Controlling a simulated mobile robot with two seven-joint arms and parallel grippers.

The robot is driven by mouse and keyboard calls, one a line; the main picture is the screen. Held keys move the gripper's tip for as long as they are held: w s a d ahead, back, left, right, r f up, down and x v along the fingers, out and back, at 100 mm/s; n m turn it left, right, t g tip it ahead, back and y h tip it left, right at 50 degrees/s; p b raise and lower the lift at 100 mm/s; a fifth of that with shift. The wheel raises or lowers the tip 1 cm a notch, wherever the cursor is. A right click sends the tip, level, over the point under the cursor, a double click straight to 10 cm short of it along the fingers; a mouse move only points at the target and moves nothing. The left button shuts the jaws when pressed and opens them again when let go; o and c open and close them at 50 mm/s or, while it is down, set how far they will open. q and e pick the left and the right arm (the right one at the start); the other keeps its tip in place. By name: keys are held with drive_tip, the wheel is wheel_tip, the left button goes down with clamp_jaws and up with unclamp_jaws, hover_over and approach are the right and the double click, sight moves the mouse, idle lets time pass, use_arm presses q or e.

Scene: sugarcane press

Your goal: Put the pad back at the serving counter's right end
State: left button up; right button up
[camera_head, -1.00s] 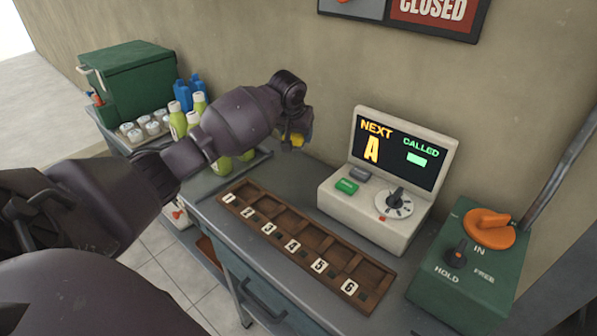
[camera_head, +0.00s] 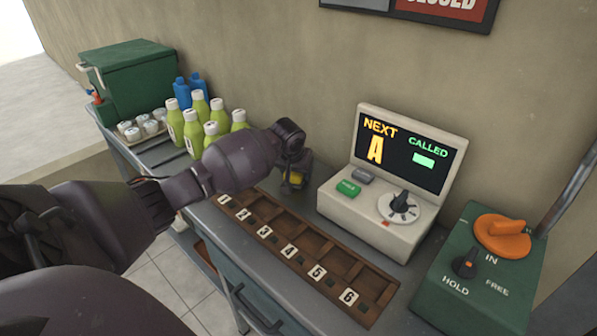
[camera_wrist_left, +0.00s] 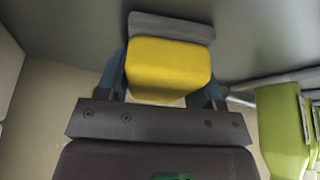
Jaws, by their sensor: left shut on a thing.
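The pad, a yellow block with a grey slab along its far edge, shows in the left wrist view (camera_wrist_left: 168,68). My left gripper (camera_wrist_left: 165,88) is shut on its yellow part, one finger on each side. In the head view, my left gripper (camera_head: 294,182) hangs above the grey counter (camera_head: 215,222), between the slotted wooden tray (camera_head: 308,248) and the wall, left of the display console. A little yellow of the pad (camera_head: 296,178) shows there; the arm hides most of it. I cannot tell whether the pad touches the counter. My right gripper is not in view.
The display console (camera_head: 385,205) stands right of the gripper, and a green control box (camera_head: 480,268) with an orange knob stands at the right. Several green bottles (camera_head: 193,135), cups (camera_head: 133,134) and a green cooler (camera_head: 130,80) fill the left end.

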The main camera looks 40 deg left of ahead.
use_arm(q)
drive_tip(key=shift+r, duration=0.15)
drive_tip(key=o, duration=1)
drive_tip(key=shift+c, duration=0.2)
